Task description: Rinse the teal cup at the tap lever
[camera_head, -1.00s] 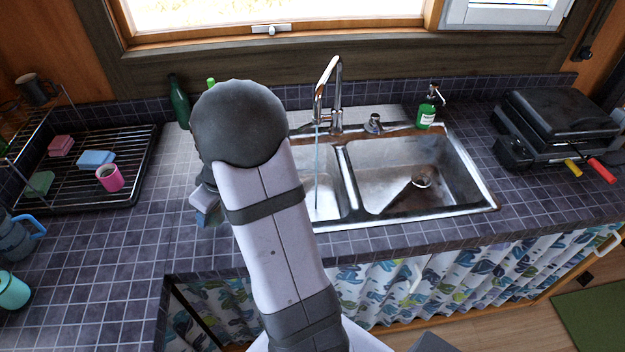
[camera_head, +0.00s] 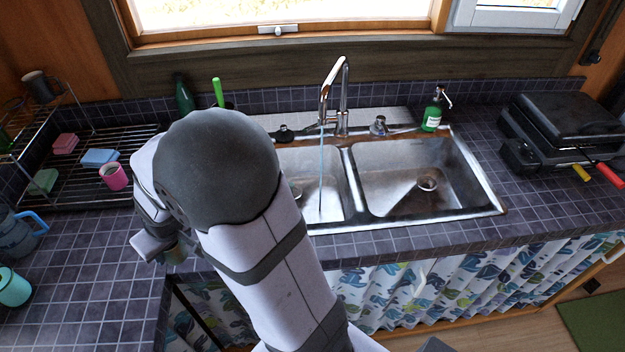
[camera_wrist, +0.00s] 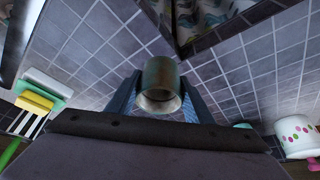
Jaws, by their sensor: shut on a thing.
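My gripper (camera_wrist: 158,98) is shut on a cup (camera_wrist: 159,74) of dull grey-green with a brownish tinge. In the wrist view the cup sits between two blue fingers, its open rim facing the camera. In the head view my arm hides most of the gripper; a bit of the cup (camera_head: 175,254) shows over the counter, left of the sink. The chrome tap (camera_head: 338,95) stands behind the sink, and a thin stream of water falls into the left basin (camera_head: 331,199). A chrome fitting with a short arm (camera_head: 379,126), perhaps the tap lever, is right of it.
A teal mug (camera_head: 13,288) and a blue jug (camera_head: 18,236) stand at the left edge. A drying rack (camera_head: 75,187) holds a pink cup (camera_head: 113,177) and sponges. A green soap bottle (camera_head: 432,112) is behind the right basin; a black grill (camera_head: 560,130) is at right.

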